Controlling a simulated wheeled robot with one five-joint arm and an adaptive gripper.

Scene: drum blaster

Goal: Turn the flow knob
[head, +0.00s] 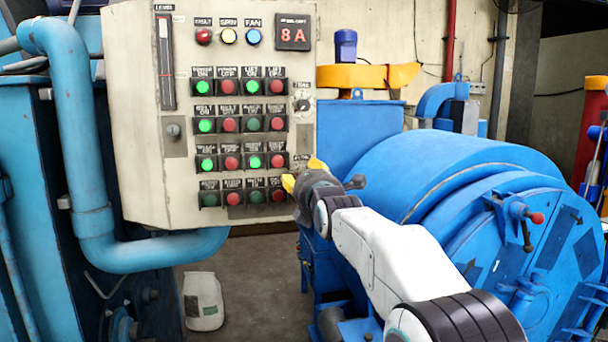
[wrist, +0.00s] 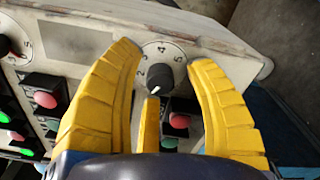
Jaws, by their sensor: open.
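In the wrist view a black round knob (wrist: 159,77) with a pale pointer mark sits on a numbered dial on the control panel. Whether this is the flow knob cannot be read. In the head view my gripper (head: 302,173) is at the lower right edge of the cream control panel (head: 140,80) and hides the knob there. A small label above it is too small to read. The pointer faces toward my gripper's base in the wrist view.
Another dial knob (wrist: 5,45) shows at the left of the wrist view. Red and green push buttons (head: 204,125) fill the panel beside my gripper. A blue drum machine (head: 440,180) stands at the right, close to my arm. A white jug (head: 203,301) stands on the floor.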

